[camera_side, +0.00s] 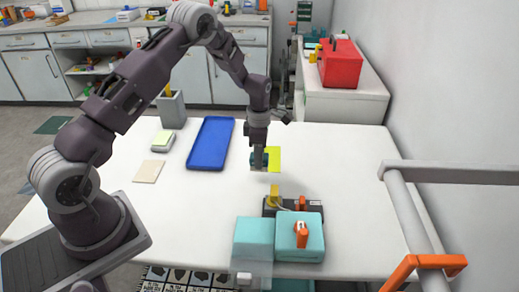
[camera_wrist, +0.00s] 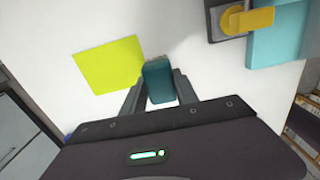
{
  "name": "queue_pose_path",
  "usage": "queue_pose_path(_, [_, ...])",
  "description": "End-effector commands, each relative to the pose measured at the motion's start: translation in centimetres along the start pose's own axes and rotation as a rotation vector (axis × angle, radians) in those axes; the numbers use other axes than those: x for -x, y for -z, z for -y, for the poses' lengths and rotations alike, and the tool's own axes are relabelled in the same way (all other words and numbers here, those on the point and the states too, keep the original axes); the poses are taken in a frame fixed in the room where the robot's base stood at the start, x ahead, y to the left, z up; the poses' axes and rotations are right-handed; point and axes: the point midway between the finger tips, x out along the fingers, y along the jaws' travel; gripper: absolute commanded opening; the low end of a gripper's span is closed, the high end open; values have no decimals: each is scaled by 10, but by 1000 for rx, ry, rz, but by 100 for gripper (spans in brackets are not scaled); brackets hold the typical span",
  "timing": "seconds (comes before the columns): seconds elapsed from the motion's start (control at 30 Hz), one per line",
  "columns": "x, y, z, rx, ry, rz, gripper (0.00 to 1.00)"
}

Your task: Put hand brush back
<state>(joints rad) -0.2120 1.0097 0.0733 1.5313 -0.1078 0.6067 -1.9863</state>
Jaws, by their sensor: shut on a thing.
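My gripper (camera_side: 258,163) is low over the white table, pointing down. It is shut on a dark teal block, which I take to be the hand brush (camera_wrist: 159,80). In the wrist view the block sits between the two fingers (camera_wrist: 158,90). Its underside is hidden, and I cannot tell whether it touches the table. A flat yellow-green square (camera_side: 274,158) lies right beside it. The square also shows in the wrist view (camera_wrist: 107,63), to the left of the block.
A blue tray (camera_side: 207,143) lies left of my gripper, with a beige square (camera_side: 149,171) and a grey holder (camera_side: 172,109) beyond. Turquoise boxes (camera_side: 254,240) and a dark device with a yellow part (camera_side: 274,197) stand in front. The table's right side is clear.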

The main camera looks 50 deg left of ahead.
Motion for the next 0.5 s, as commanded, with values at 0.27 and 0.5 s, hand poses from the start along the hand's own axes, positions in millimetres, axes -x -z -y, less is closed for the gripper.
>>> queue_pose_path(0.27, [-25,0,0,0,-1,-1,0])
queue_pose_path(0.5, [-37,0,-1,0,-1,0,0])
